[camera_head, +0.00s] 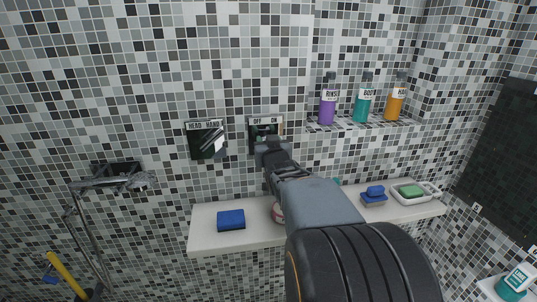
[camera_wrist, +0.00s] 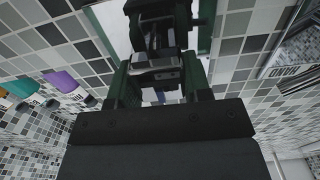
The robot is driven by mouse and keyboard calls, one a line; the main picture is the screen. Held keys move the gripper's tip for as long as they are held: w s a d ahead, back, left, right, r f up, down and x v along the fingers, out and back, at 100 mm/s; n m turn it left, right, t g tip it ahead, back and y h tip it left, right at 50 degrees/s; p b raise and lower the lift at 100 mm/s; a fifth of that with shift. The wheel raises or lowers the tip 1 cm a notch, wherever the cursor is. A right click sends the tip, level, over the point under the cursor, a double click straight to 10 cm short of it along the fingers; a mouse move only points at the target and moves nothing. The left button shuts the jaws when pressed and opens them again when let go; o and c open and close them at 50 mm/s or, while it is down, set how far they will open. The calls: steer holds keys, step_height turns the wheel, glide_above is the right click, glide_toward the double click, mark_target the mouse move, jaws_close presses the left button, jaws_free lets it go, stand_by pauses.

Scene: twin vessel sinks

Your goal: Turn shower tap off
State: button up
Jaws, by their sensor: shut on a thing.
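The shower tap's panel (camera_head: 266,121), labelled OFF and ON, is on the mosaic wall in the middle of the head view. My gripper (camera_head: 271,147) is at the panel's lower part and covers most of the tap's handle in the head view. In the wrist view my gripper (camera_wrist: 155,88) is shut on the dark handle (camera_wrist: 158,20) in front of the panel. Which label the handle points to is hard to tell.
A HEAD/HAND panel (camera_head: 207,139) is just left of the tap. A shelf (camera_head: 365,123) with purple, teal and orange bottles is at right. A white ledge (camera_head: 207,220) below carries a blue sponge (camera_head: 231,219) and a soap dish (camera_head: 424,197).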

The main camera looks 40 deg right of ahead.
stand_by(0.3)
steer(key=o, duration=0.9)
